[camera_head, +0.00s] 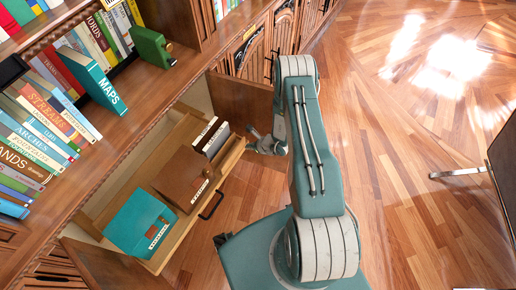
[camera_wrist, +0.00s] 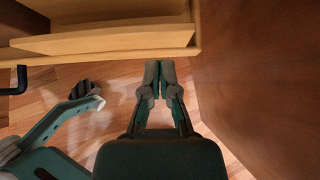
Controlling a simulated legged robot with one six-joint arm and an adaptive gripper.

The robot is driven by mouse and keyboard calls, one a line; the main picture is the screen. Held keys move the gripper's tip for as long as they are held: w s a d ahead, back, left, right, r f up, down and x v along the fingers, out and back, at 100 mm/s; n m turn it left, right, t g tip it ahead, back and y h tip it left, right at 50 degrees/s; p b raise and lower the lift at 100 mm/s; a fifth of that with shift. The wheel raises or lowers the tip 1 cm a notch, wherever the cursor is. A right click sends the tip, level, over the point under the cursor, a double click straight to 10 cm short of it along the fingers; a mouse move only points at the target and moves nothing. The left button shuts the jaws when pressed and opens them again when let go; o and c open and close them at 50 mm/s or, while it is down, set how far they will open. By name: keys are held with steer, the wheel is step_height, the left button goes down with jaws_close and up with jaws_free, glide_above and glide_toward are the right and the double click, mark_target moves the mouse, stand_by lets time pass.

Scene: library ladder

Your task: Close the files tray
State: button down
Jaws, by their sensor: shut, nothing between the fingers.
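The files tray (camera_head: 178,238) is a light wooden pull-out tray, standing out from the cabinet below the bookshelf. It holds a teal file box (camera_head: 140,220), a brown file box (camera_head: 183,178) and a few pale-labelled dark files (camera_head: 211,138). A black handle (camera_head: 212,205) is on its front. In the wrist view the tray's wooden edge (camera_wrist: 100,42) crosses the top, with the handle (camera_wrist: 18,80) at left. My gripper (camera_head: 252,134) is beside the tray's far front corner. Its shut, empty fingertips (camera_wrist: 160,66) appear just below the tray edge; contact is unclear.
An open brown cabinet door (camera_head: 242,100) stands beyond the tray's far end; a brown panel (camera_wrist: 250,70) fills the wrist view's right. Another open door (camera_head: 95,265) is at the near end. The wooden floor (camera_head: 400,160) to the right is mostly clear.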

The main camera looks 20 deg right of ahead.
steer(key=shift+w+a, duration=0.65)
steer(key=shift+a, duration=0.05)
steer(key=shift+w, duration=0.1)
